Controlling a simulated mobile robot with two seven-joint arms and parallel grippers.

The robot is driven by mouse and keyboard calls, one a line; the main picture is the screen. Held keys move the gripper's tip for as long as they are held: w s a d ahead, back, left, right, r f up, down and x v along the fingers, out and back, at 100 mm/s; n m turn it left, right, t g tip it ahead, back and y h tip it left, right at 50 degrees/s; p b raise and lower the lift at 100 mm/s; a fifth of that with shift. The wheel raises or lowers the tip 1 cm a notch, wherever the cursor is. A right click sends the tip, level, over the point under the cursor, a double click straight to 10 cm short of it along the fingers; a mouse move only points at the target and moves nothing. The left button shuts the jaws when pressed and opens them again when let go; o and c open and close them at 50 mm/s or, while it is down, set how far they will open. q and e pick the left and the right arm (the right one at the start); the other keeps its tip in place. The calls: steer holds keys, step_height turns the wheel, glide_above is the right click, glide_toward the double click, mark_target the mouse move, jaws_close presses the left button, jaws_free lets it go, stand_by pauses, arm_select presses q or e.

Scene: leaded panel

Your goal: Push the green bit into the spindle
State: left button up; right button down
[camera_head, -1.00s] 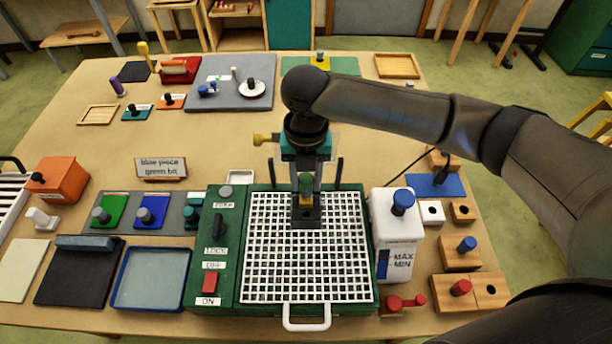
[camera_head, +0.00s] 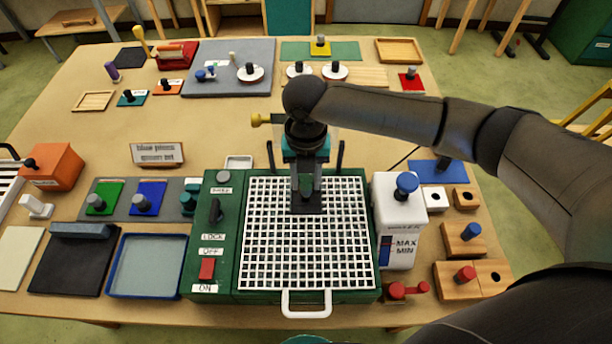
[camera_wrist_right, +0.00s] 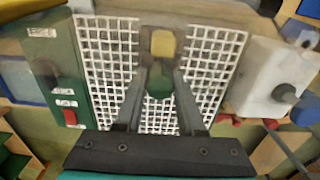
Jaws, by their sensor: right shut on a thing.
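The green bit (camera_wrist_right: 160,82) is between the fingers of my right gripper (camera_wrist_right: 160,88) in the right wrist view, with a yellow part (camera_wrist_right: 162,43) just beyond it. My right gripper (camera_head: 306,190) is shut on the green bit and points down at the back of the white grid. A dark block (camera_head: 306,208) is at the fingertips, at the spindle's place. The fingers hide the bit and spindle in the head view, so I cannot tell how deep the bit sits. My left gripper is not in view.
The green machine (camera_head: 222,262) has a white grid (camera_head: 305,250), a red switch (camera_head: 207,268) and a dark knob (camera_head: 214,210). A blue-rimmed tray (camera_head: 147,268) lies left. A small sign (camera_head: 157,153) stands behind left.

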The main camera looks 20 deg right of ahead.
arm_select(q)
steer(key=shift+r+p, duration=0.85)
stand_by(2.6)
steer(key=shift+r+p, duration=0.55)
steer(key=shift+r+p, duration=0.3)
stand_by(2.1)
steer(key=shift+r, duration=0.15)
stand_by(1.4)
